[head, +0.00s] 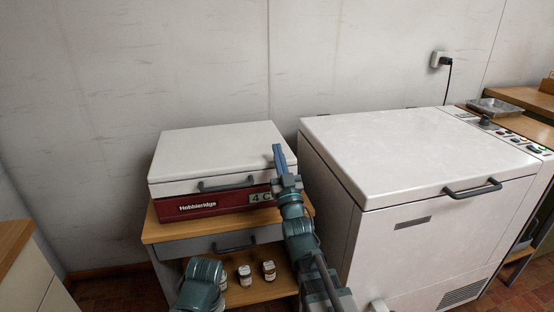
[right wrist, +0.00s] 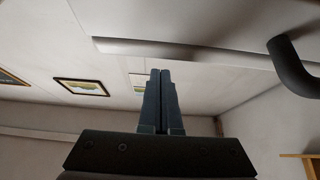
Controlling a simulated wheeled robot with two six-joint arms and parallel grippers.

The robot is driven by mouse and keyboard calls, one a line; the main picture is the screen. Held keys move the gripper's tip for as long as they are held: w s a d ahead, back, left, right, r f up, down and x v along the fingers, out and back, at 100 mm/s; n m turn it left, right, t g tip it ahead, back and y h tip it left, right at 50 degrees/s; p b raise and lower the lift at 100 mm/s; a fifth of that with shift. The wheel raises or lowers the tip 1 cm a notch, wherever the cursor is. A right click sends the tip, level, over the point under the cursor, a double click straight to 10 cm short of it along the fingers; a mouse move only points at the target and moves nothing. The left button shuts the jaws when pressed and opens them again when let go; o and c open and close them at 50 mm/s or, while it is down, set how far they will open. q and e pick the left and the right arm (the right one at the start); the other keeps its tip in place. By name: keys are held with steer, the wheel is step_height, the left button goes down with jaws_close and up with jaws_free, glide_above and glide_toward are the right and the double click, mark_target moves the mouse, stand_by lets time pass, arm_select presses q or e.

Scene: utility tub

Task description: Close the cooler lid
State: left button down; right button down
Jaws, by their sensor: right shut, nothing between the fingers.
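The cooler (head: 225,203) is a red box with a white lid (head: 215,150) and a grey front handle (head: 227,184), on a small wooden stand. The lid lies low over the red body; I cannot tell whether it is fully seated. My right gripper (head: 278,152) is shut and empty, its fingers pointing up at the lid's right front corner. It hides part of that corner, and contact is unclear. In the right wrist view the shut fingers (right wrist: 160,76) show near a white panel edge and a dark handle (right wrist: 292,66). My left gripper is not visible.
A large white chest unit (head: 420,160) with a handled lid stands close on the right, leaving a narrow gap beside the stand (head: 150,232). Small jars (head: 245,276) sit on the stand's lower shelf. A wall is behind. A wooden-topped counter (head: 15,245) is at left.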

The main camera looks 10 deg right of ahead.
steer(key=shift+t, duration=0.8)
steer(key=shift+s+f+b, duration=0.25)
steer(key=shift+f+b, duration=0.6)
steer(key=shift+b, duration=0.2)
steer(key=shift+s+f+b, duration=0.2)
steer(key=shift+f+b, duration=0.6)
steer(key=shift+b, duration=0.25)
steer(key=shift+s+f+b, duration=0.25)
steer(key=shift+f+b, duration=0.6)
steer(key=shift+b, duration=0.2)
steer(key=shift+f, duration=0.1)
